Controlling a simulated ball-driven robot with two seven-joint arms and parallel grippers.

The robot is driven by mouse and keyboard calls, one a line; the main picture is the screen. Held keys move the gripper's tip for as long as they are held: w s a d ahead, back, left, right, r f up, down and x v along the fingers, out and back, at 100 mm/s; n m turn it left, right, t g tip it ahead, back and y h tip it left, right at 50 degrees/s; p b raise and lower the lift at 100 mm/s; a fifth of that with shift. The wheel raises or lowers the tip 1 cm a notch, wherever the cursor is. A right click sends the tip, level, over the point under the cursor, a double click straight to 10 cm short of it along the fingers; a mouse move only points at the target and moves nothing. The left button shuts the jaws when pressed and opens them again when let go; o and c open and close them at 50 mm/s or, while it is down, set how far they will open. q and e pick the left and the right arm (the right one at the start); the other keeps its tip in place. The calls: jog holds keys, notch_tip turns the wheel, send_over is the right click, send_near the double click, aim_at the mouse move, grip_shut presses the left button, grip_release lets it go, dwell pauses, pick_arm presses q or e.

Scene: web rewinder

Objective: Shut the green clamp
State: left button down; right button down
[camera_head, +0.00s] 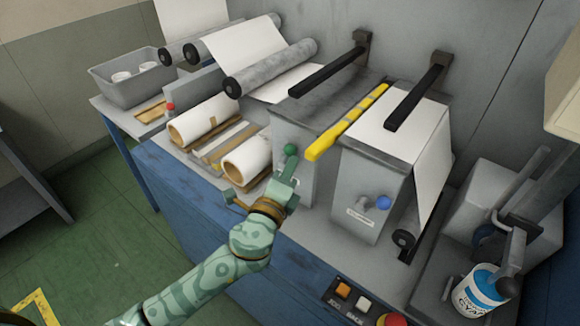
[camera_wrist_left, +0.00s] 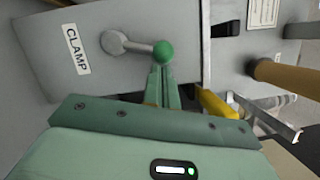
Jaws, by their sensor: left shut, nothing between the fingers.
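The green clamp's ball knob (camera_head: 290,149) is on the front of the left grey block (camera_head: 300,122). In the left wrist view the green knob (camera_wrist_left: 163,50) ends a short grey lever (camera_wrist_left: 135,45) that runs roughly sideways from a round pivot (camera_wrist_left: 112,42), beside a CLAMP label (camera_wrist_left: 76,50). My left gripper (camera_head: 286,172) is shut and empty, its fingertips right at the knob. In the left wrist view the left fingers (camera_wrist_left: 162,78) point at the knob; whether they touch it I cannot tell. My right gripper is not in view.
A blue-knobbed lever (camera_head: 383,202) is on the right grey block (camera_head: 370,175). A yellow bar (camera_head: 345,122) lies between the blocks. Paper-wrapped rolls (camera_head: 246,160) lie left of my gripper. Push buttons (camera_head: 343,291) and a cyan can (camera_head: 478,290) are at front right.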

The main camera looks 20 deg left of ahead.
pick_arm(q)
jog(key=shift+a+r+n+p, duration=0.15)
jog(key=shift+r+n+p, duration=0.05)
jog(key=shift+n+p, duration=0.2)
jog(key=shift+w+a+r+n+g+p, duration=0.15)
jog(key=shift+a+r+n+g+p, duration=0.2)
jog(key=shift+n+p, duration=0.35)
jog(key=shift+w+a+r+n+g+p, duration=0.1)
jog(key=shift+w+a+n+g+p, duration=0.3)
jog(key=shift+a+n+p, duration=1.1)
jog(key=shift+w+a+r+n+g+p, duration=0.2)
jog(key=shift+n+g+p, duration=0.25)
jog(key=shift+n+p, duration=1.25)
jog(key=shift+w+a+r+n+g+p, duration=0.1)
jog(key=shift+w+a+n+g+p, duration=0.55)
jog(key=shift+p, duration=1.8)
jog(key=shift+s+a+f+t, duration=0.1)
jog(key=shift+s+a+t, duration=0.15)
jog(key=shift+a+t, duration=0.1)
